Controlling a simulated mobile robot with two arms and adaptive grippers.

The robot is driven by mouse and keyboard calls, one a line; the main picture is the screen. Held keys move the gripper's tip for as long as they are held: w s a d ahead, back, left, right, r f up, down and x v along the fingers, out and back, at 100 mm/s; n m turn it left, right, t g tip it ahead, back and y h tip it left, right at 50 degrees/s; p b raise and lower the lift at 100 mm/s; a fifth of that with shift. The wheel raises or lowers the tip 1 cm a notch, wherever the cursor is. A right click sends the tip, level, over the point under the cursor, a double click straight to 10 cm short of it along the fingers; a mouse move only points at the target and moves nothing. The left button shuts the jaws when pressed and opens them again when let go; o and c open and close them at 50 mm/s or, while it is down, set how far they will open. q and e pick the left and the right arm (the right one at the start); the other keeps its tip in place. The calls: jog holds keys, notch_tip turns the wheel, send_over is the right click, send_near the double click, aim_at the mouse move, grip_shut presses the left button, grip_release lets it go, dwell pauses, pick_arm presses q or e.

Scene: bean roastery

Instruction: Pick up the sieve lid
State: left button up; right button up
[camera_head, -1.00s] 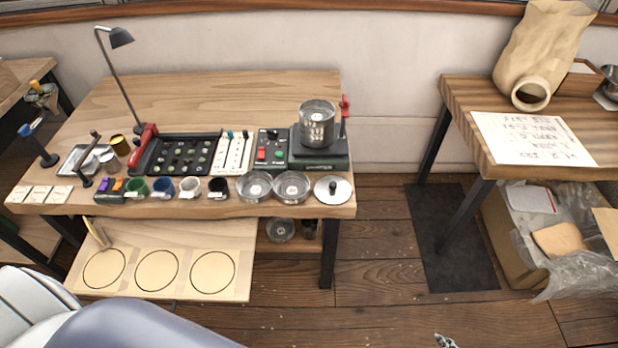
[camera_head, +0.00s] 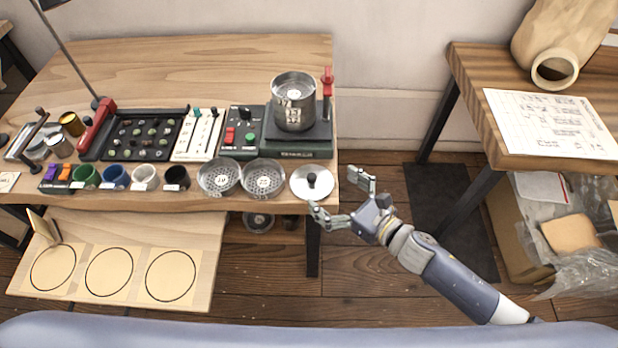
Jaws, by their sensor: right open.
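My right gripper (camera_head: 340,201) is open and empty, just right of the lid and level with the bench's front corner. Its fingers point left toward the lid, one beyond and one nearer. In the picture the nearer fingertip is close to the lid's rim; I cannot tell whether they touch. My left gripper is not in view.
Two mesh sieves (camera_head: 263,178) (camera_head: 219,177) sit left of the lid. A stack of metal sieves (camera_head: 293,103) stands on a dark shaker base (camera_head: 297,147) behind it. A pull-out board (camera_head: 205,230) with three circles juts out below.

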aim_at(315, 179)
jog(key=x, duration=0.5)
jog(key=p+x, duration=0.1)
jog(key=x, duration=0.1)
jog(key=shift+w+f, duration=0.1)
jog(key=shift+f, duration=0.25)
jog(key=shift+f, duration=0.1)
grip_shut()
